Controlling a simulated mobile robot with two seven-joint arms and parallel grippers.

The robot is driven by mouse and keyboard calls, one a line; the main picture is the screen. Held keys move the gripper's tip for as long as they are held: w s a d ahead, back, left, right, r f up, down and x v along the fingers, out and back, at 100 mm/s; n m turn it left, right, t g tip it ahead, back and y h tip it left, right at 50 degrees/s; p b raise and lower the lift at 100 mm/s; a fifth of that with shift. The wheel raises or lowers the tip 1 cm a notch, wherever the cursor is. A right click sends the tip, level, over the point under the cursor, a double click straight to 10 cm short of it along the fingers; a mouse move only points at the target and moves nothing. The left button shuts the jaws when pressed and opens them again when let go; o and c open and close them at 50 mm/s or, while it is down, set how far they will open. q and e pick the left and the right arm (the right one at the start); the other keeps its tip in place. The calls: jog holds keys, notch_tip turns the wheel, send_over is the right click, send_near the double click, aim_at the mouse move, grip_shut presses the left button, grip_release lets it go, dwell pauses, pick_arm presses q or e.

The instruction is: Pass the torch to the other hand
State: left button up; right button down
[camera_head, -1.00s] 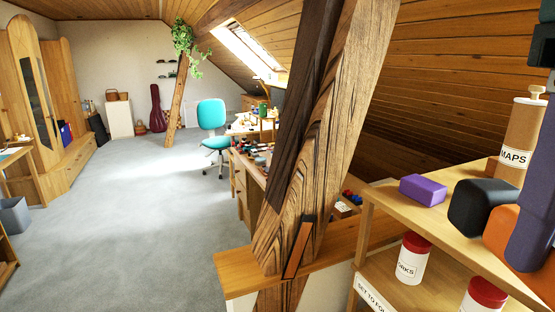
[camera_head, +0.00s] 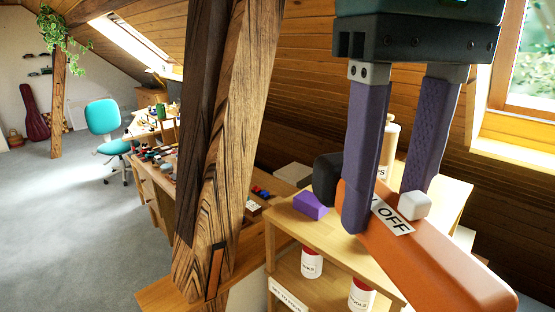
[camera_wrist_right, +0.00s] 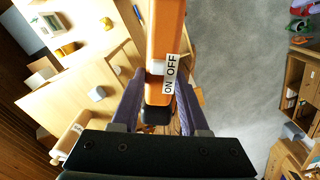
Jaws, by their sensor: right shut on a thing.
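The torch (camera_head: 448,262) has an orange body, a black end, a white switch and an ON/OFF label. My right gripper (camera_head: 388,205) comes down from above and is shut on the torch, with a purple finger on each side of its body near the switch. The torch slants from the black end at the left to the orange end low at the right. In the right wrist view, the torch (camera_wrist_right: 164,45) lies between the fingers of the right gripper (camera_wrist_right: 158,95), with its label showing. My left gripper is in neither view.
A wooden shelf (camera_head: 290,225) below and behind the torch carries a purple block (camera_head: 311,205) and a MAPS tube (camera_head: 391,140). Red-lidded jars (camera_head: 312,262) stand on its lower level. A thick timber brace (camera_head: 225,150) rises left of it. The grey floor at the left is open.

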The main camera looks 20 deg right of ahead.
aim_at(386, 224)
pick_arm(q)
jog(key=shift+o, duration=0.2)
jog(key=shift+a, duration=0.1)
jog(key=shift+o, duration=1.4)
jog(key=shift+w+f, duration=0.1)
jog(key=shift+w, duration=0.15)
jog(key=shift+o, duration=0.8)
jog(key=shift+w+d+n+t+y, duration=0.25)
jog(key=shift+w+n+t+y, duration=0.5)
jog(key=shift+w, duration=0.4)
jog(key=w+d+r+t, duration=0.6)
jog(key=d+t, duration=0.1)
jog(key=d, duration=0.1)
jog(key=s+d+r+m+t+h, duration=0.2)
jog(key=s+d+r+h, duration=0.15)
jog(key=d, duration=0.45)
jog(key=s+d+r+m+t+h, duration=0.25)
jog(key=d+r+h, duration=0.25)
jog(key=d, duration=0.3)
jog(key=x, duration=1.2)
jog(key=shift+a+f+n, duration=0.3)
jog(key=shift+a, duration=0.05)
pick_arm(e)
jog(key=w+a+f+m, duration=0.3)
jog(key=w+a+f, duration=0.1)
jog(key=w, duration=0.4)
jog(key=shift+a+m, duration=0.15)
jog(key=shift+m, duration=0.15)
